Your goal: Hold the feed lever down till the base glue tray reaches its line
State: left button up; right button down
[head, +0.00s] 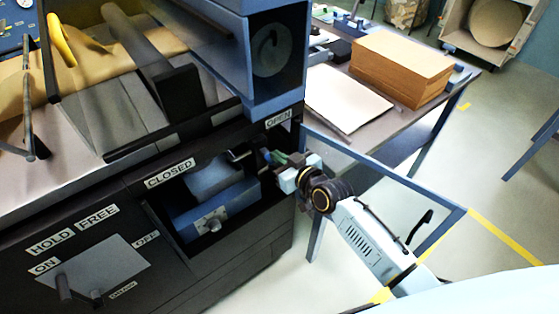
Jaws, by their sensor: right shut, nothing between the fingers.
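My right gripper (266,166) reaches in from the right to the opening in the front of the dark machine, below the OPEN label. It is shut, with nothing seen held between its fingers. A small green part (280,157) shows beside the fingers; I cannot tell whether it is touched or is the feed lever. Inside the opening sits a blue box-shaped unit (218,207) with a pale plate and a dark knob. I cannot make out the glue tray's level or its line. My left gripper is out of view.
Two dark levers (63,286) stand on the grey panel (105,265) marked HOLD, FREE, ON and OFF. Brown paper (110,75) lies on the machine at upper left. A table behind holds a brown stack (400,70) and pale sheets (345,98). Floor at right is mostly clear.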

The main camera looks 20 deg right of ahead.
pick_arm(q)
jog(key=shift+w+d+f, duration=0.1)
pick_arm(e)
jog(key=shift+f, duration=0.15)
pick_arm(q)
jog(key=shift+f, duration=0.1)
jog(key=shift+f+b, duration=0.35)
jog(key=shift+b, duration=0.35)
pick_arm(e)
jog(key=shift+s+d+f+t, duration=0.1)
jog(key=shift+d+f+t, duration=0.1)
jog(key=shift+f+t, duration=0.1)
